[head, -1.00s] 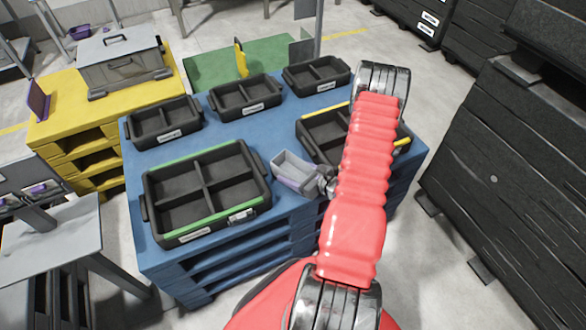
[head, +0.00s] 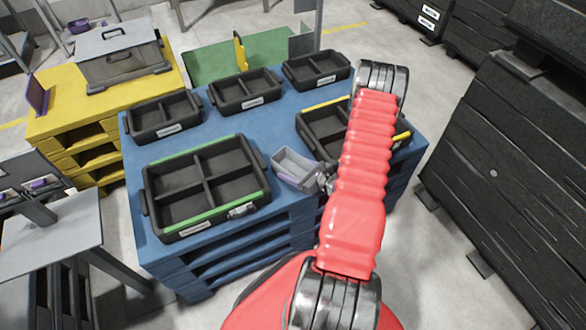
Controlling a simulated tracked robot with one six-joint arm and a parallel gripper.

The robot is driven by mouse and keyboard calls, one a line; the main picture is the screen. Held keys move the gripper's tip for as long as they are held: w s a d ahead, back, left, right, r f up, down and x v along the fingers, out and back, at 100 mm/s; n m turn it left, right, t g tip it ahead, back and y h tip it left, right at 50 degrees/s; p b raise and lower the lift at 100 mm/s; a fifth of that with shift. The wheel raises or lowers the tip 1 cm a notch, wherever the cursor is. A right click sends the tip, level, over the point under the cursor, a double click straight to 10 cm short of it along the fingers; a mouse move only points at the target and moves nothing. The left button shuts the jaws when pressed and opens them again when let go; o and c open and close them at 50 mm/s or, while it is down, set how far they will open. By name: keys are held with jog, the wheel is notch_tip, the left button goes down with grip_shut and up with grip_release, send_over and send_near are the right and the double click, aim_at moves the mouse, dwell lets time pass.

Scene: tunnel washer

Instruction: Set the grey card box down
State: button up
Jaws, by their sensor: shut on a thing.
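The grey card box (head: 293,166) is a small, open-topped grey box with a purplish side. It is at the front of the blue pallet table (head: 208,128), between the large green-edged black tray (head: 262,198) and the yellow-edged black tray (head: 317,150). My gripper (head: 318,178) is at the box's right end and is shut on it. The red arm partly hides the gripper and the yellow-edged tray. I cannot tell whether the box's underside touches the blue surface.
Three smaller black trays stand along the back, at left (head: 164,117), middle (head: 245,91) and right (head: 316,70). A yellow pallet (head: 62,108) with a grey lidded case (head: 121,60) is at the left. Bare blue surface lies behind the box. Stacked black crates (head: 510,170) stand at the right.

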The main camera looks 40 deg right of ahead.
jog(key=shift+f, duration=0.35)
jog(key=o, duration=1.3)
jog(key=shift+r, duration=0.1)
jog(key=shift+r, duration=4.9)
jog(key=shift+a, duration=0.1)
